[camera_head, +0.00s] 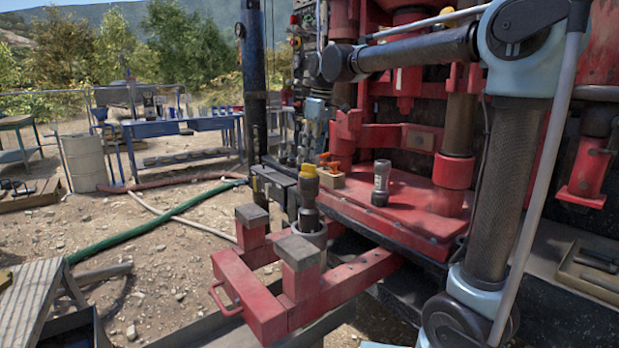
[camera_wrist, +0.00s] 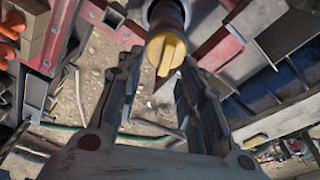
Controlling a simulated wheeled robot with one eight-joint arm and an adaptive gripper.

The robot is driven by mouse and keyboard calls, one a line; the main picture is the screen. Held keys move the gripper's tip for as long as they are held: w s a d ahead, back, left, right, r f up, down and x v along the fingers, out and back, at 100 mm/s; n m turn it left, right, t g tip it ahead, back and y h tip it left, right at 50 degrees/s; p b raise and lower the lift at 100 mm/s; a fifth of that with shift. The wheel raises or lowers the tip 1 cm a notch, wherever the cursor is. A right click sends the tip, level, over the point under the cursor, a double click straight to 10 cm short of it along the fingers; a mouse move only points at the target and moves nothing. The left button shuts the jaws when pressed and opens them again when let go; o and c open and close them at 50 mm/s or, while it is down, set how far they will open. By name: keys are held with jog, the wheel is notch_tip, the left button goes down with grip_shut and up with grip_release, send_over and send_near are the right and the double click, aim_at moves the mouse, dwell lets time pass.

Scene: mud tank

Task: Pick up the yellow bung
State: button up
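The yellow bung (camera_head: 309,170) sits on top of an upright dark pipe (camera_head: 308,210), which stands in a grey ring in the red frame. In the wrist view the bung (camera_wrist: 166,52) shows as a round yellow cap with a raised ridge, seen from above. My gripper (camera_wrist: 158,72) is open, with one dark finger to each side in the wrist view. The bung lies around and beyond the fingertips, nearer the top of the picture. No contact is visible, and the gap in depth is hard to judge. The fingers cannot be made out clearly in the head view.
A red frame (camera_head: 262,308) with grey-topped posts surrounds the pipe. Orange-handled parts on a block (camera_head: 331,178) and a grey cylinder (camera_head: 381,183) stand on the red deck behind. A blue table (camera_head: 180,124), a drum (camera_head: 84,162) and a green hose (camera_head: 150,224) are at left.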

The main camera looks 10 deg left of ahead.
aim_at(309, 174)
jog(key=shift+s+a+f, duration=0.1)
jog(key=shift+a+f, duration=0.1)
jog(key=shift+f, duration=0.75)
jog(key=shift+s+a+f, duration=0.1)
jog(key=shift+a+f, duration=0.1)
jog(key=shift+f, duration=0.7)
jog(key=shift+s+a+f, duration=0.1)
jog(key=shift+a+f, duration=0.1)
jog(key=shift+f, duration=0.75)
grip_shut()
